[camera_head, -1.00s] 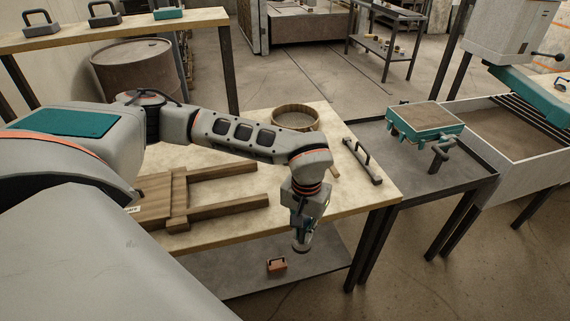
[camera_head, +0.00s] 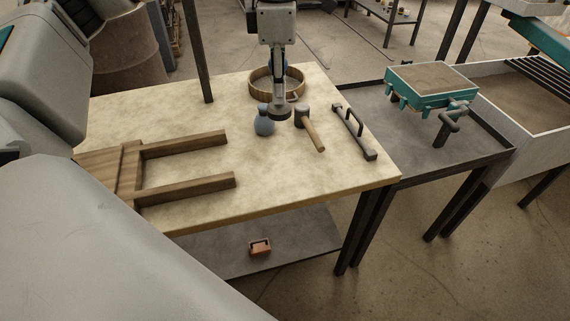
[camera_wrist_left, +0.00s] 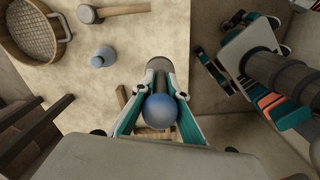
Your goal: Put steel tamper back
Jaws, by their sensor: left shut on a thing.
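The steel tamper (camera_head: 279,112) hangs upright from my left gripper (camera_head: 278,62), with its round dark foot low over the table between a blue-grey bulb (camera_head: 264,124) and a wooden mallet (camera_head: 306,121). I cannot tell whether the foot touches the table. In the left wrist view the tamper's blue ball knob (camera_wrist_left: 159,110) sits between the fingers of my left gripper (camera_wrist_left: 164,84), which is shut on it. The shaft runs away beyond the knob. My right gripper (camera_wrist_left: 214,48) shows at the right of the left wrist view, its fingers apart.
The pale table (camera_head: 200,110) holds a round sieve (camera_head: 277,84) behind the tamper, a dark handled bar (camera_head: 354,132) at right and a wooden frame (camera_head: 128,172) at left. A teal moulding box (camera_head: 432,85) stands on the side table. The table's front middle is clear.

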